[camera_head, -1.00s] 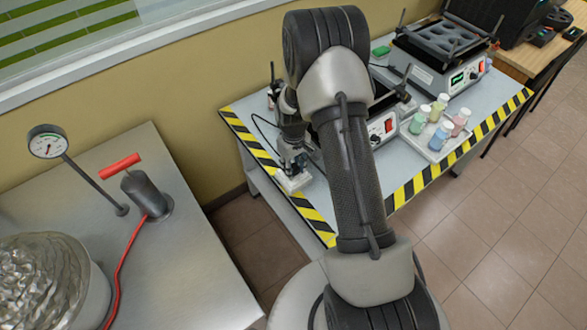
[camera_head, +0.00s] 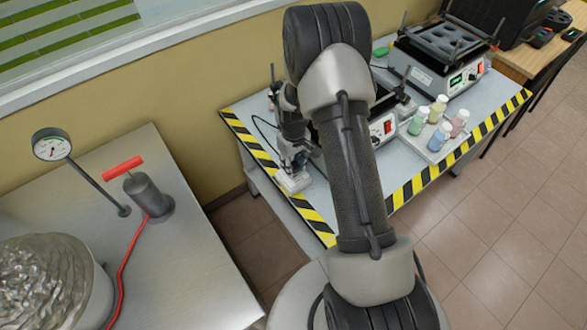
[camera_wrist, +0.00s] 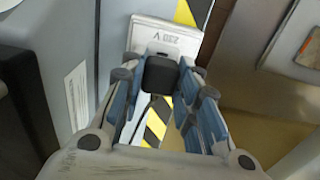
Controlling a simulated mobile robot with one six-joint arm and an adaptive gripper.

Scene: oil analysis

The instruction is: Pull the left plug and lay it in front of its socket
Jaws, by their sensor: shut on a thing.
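My gripper (camera_head: 295,163) points down over the left end of the striped table, beside the white socket block (camera_head: 293,183). In the wrist view my gripper (camera_wrist: 160,82) has its blue-padded fingers shut on a black plug (camera_wrist: 160,72). The socket block, marked 230 V, shows just beyond the plug in the wrist view (camera_wrist: 168,36). The plug overlaps the block's near edge in that view; I cannot tell whether it is still seated. The plug's underside and the socket holes are hidden. No second plug can be made out.
The table (camera_head: 411,187) has a yellow-black edge. My arm hides part of a device with a red switch (camera_head: 388,127). A shaker (camera_head: 440,63) and a tray of coloured bottles (camera_head: 433,151) stand to the right. A metal table (camera_head: 190,270) with a pump is at left.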

